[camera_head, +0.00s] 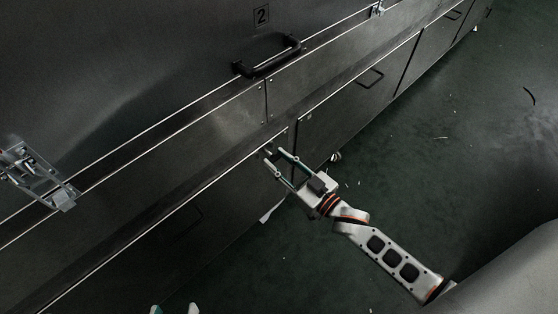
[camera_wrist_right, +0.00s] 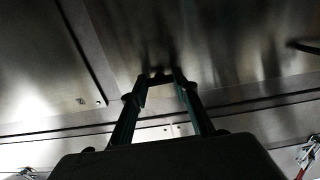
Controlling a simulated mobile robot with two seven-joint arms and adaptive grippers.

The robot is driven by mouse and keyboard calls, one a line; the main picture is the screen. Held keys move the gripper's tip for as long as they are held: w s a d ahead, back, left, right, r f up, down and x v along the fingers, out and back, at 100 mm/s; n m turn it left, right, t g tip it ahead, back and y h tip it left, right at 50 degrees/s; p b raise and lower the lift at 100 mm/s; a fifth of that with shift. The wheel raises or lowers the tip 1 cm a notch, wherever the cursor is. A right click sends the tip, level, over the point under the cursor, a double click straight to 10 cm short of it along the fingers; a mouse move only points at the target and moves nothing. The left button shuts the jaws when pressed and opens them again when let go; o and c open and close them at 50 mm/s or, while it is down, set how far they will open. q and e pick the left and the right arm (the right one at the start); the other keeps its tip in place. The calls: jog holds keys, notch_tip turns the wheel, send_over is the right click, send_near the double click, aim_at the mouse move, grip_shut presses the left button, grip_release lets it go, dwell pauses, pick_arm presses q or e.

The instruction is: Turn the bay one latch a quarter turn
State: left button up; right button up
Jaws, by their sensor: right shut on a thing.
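My right gripper (camera_head: 275,153) reaches the dark lower panel (camera_head: 235,180) beside a vertical seam. Its fingers are shut on a small dark piece at the panel face, which looks like the latch. In the right wrist view the fingertips (camera_wrist_right: 160,80) meet this small dark latch (camera_wrist_right: 159,77) against the metal panel. The fingers mostly hide it, so its turn angle cannot be made out. No bay one label is visible. My left gripper (camera_head: 174,309) shows only as two pale, separated fingertips at the bottom edge, open and away from the panel.
A black handle (camera_head: 268,57) sticks out below a label "2" (camera_head: 262,15). A metal clasp (camera_head: 36,177) juts from the ledge at left, and another clasp (camera_head: 377,9) is at the top. The dark green floor (camera_head: 440,150) is mostly clear at right.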

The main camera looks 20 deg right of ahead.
pick_arm(q)
jog(key=shift+r, duration=0.1)
pick_arm(e)
jog(key=shift+n, duration=0.3)
jog(key=shift+r+n+p, duration=0.1)
jog(key=shift+n+p, duration=0.2)
jog(key=shift+n, duration=0.7)
jog(key=n, duration=0.3)
jog(key=shift+n, duration=0.3)
jog(key=n, duration=0.2)
jog(key=shift+n, duration=0.4)
pick_arm(q)
jog(key=shift+s+d+f+n+b, duration=0.15)
jog(key=shift+d+f+n+b, duration=0.1)
jog(key=shift+d+n+b, duration=0.25)
pick_arm(e)
jog(key=n, duration=0.8)
jog(key=shift+f+n, duration=0.25)
jog(key=shift+n, duration=0.15)
pick_arm(q)
jog(key=shift+s+d+f, duration=0.1)
pick_arm(e)
jog(key=o, duration=1.1)
jog(key=shift+r, duration=0.1)
